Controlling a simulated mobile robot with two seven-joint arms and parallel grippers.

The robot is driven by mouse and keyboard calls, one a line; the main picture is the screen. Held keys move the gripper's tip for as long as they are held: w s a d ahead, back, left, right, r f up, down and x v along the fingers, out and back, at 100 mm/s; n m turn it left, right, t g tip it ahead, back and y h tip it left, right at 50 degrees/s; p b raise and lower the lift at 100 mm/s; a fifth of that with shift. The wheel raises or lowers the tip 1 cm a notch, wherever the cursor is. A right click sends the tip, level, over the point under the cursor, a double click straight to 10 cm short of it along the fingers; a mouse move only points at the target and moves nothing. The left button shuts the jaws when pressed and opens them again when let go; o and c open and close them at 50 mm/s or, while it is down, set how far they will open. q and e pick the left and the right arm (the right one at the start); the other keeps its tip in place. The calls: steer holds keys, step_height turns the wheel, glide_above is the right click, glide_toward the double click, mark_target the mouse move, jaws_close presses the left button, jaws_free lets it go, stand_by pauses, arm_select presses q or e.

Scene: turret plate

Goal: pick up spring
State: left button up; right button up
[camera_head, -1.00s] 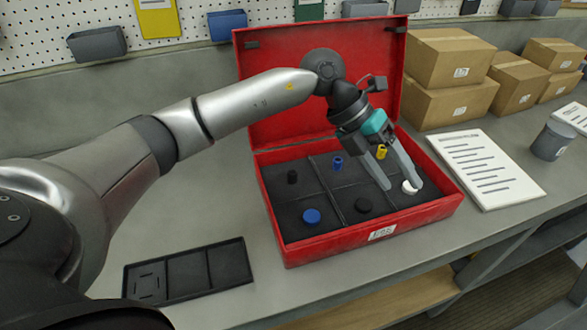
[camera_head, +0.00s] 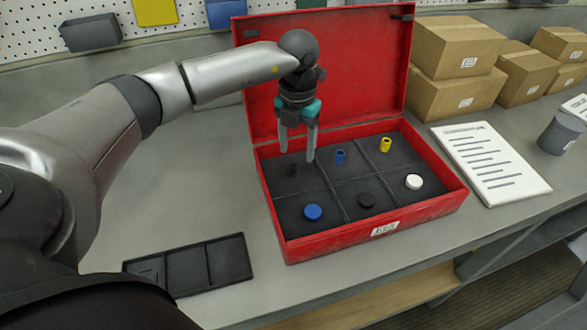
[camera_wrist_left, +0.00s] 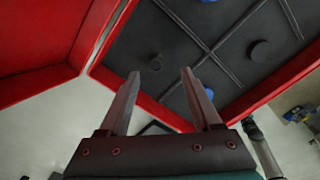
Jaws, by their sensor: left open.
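The front row has a blue disc (camera_head: 313,212), a black disc (camera_head: 366,200) and a white disc (camera_head: 414,181). I cannot tell which piece is the spring. My left gripper (camera_head: 297,155) is open and empty, pointing down above the back left compartment.
The upright lid (camera_head: 350,65) stands behind the compartments. A black divided tray (camera_head: 207,264) lies at the front left. Cardboard boxes (camera_head: 455,92), a printed sheet (camera_head: 490,165) and a grey cup (camera_head: 558,135) are on the right. The bench left of the case is clear.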

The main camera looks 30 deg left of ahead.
mark_target(293, 165)
arm_select(q)
steer(key=shift+s+a+f, duration=0.1)
steer(key=shift+a+f, duration=0.1)
steer(key=shift+f, duration=1.4)
steer(key=shift+s+a+f, duration=0.1)
steer(key=shift+a+f, duration=0.05)
steer(key=shift+f, duration=1.4)
jaws_close()
